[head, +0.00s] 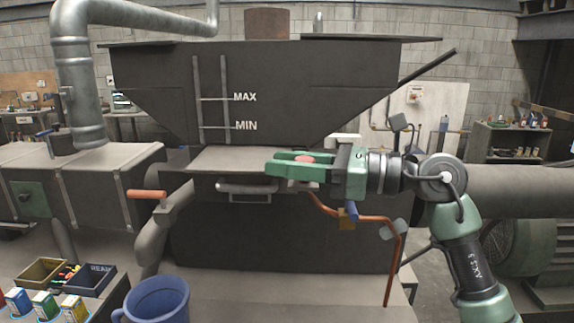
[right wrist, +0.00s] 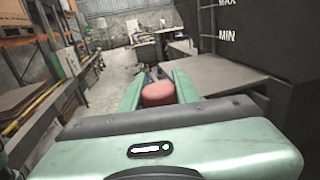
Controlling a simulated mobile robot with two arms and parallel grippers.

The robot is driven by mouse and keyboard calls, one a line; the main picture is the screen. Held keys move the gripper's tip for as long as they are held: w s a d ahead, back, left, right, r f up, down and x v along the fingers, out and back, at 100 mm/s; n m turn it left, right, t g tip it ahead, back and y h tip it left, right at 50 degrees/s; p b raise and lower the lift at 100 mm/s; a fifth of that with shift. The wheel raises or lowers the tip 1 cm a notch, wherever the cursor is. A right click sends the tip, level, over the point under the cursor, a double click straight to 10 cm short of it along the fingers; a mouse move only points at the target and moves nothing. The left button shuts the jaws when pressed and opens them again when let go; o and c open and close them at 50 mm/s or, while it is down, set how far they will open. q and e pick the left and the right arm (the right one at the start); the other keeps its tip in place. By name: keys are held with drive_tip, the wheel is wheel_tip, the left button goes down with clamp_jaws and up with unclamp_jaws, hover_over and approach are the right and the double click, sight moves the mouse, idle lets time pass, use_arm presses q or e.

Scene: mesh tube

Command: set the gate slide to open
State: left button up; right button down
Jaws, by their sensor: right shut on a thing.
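The dark hopper (head: 300,85) with MAX and MIN marks stands in the middle of the head view. Under its mouth is a flat light grey plate (head: 235,158), which looks like the gate slide. My right gripper (head: 290,160) reaches in from the right, at the plate's right end. It is shut on a round red knob (head: 304,159), which also shows between the fingers in the right wrist view (right wrist: 158,93). The fingers hide how the knob joins the plate. My left gripper is out of view.
A pale bar handle (head: 245,192) is below the plate. A pipe with an orange handle (head: 147,194) stands at the left, and a copper pipe (head: 375,219) runs below my right gripper.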

drive_tip(key=c, duration=1.2)
unclamp_jaws()
drive_tip(key=shift+o, duration=0.7)
drive_tip(key=shift+d, duration=0.3)
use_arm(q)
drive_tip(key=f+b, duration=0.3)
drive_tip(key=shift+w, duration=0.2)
use_arm(e)
drive_tip(key=v, duration=0.7)
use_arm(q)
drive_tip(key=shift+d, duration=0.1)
use_arm(e)
drive_tip(key=shift+s+d, duration=0.1)
drive_tip(key=shift+d, duration=0.05)
